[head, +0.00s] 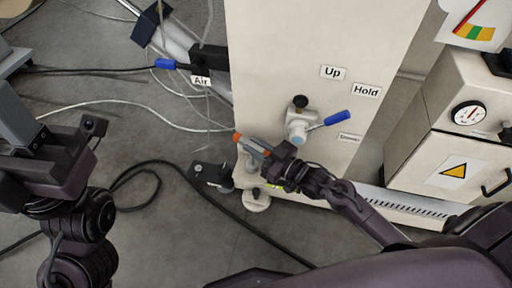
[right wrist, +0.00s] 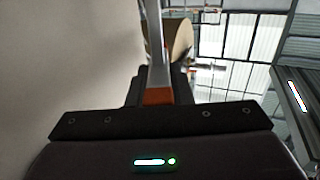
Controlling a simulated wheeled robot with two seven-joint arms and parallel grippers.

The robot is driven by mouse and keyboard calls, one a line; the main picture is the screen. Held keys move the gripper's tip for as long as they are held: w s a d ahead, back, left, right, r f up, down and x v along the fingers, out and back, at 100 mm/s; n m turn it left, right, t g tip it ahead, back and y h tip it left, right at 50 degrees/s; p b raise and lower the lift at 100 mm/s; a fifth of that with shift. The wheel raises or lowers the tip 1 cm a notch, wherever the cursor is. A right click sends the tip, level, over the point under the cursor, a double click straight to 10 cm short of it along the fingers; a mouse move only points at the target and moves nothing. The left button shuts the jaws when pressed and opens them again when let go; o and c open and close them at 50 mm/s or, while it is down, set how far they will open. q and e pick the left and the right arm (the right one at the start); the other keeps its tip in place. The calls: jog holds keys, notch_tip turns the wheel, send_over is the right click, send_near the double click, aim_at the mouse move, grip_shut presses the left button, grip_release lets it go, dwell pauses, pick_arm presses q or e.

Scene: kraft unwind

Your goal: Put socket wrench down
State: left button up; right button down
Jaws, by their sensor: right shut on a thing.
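The socket wrench (head: 252,145) is in my right gripper (head: 272,157), with its orange end pointing up and left in the head view. My right gripper is shut on it, close in front of the pale machine panel, left of and below the blue-handled valve. In the right wrist view the wrench (right wrist: 158,60) shows as a metal bar with an orange band, running up from between the dark fingers (right wrist: 157,90). My left gripper (head: 18,125) is at the left edge of the head view, apart from the wrench; its fingers do not show clearly enough to judge.
The panel (head: 300,40) carries Up and Hold labels and a valve with a blue lever (head: 337,118). A black foot bracket (head: 208,176) and hoses lie on the grey floor at its left. A cabinet with a gauge (head: 469,113) stands at right.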

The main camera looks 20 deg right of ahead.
jog(key=c, duration=1.3)
grip_release()
jog(key=shift+f, duration=0.1)
